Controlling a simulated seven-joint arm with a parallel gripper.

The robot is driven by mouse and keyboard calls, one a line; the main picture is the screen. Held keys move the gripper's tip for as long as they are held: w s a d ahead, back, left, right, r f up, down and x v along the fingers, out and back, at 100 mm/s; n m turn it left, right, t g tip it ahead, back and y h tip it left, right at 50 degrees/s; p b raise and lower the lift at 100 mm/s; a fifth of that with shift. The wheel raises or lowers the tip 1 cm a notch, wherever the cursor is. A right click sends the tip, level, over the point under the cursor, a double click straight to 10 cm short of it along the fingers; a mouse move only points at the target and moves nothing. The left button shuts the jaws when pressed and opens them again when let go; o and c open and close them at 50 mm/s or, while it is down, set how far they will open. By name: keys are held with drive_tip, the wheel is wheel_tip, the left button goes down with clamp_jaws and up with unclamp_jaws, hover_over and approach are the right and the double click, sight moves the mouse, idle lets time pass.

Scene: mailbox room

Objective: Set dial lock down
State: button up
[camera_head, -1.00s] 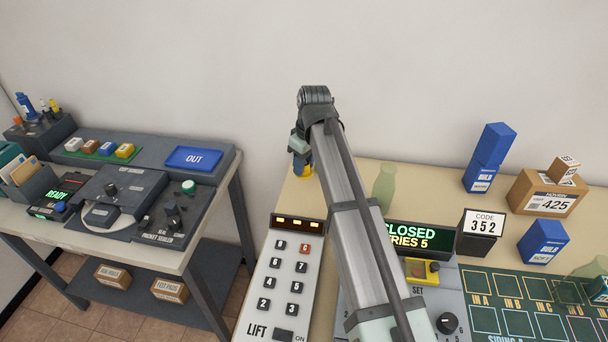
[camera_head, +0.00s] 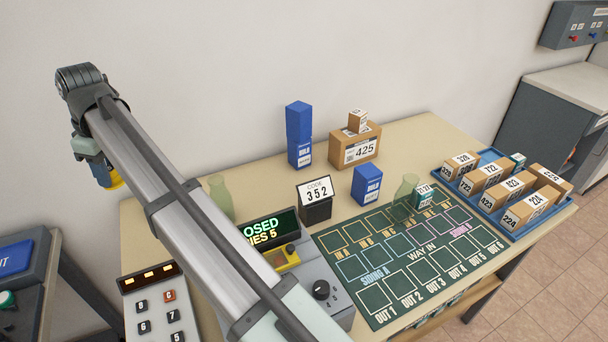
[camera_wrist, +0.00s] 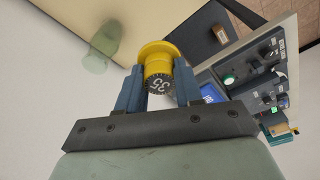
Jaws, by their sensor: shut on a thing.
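The dial lock (camera_wrist: 158,62) is a round yellow piece with a wide yellow flange and a dark toothed dial with white digits that look like 35. My gripper (camera_wrist: 159,78) is shut on it, one blue finger on each side in the wrist view. In the head view my gripper (camera_head: 103,172) hangs at the upper left, near the back left corner of the table (camera_head: 165,205). Only a little yellow of the dial lock (camera_head: 116,181) shows below the fingers. It appears held in the air.
A green vase (camera_head: 221,199) stands on the table right of my gripper. The keypad panel (camera_head: 155,305) and the display console (camera_head: 318,270) are at the front. A code sign (camera_head: 316,200), blue boxes (camera_head: 299,135) and a carton (camera_head: 357,148) stand farther right.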

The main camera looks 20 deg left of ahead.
drive_tip(key=w+d+m+t, duration=0.1)
drive_tip(key=w+d+m, duration=1)
drive_tip(key=w+d, duration=2.25)
drive_tip(key=m+t+h, duration=0.1)
drive_tip(key=m+h, duration=0.1)
drive_tip(key=m, duration=0.8)
hover_over(436, 195)
wheel_tip(436, 195, down, 9)
drive_tip(key=shift+s+f, duration=0.2)
drive_tip(key=shift+f, duration=5.65)
drive_tip(key=shift+f, duration=0.1)
drive_tip(key=o, duration=1.1)
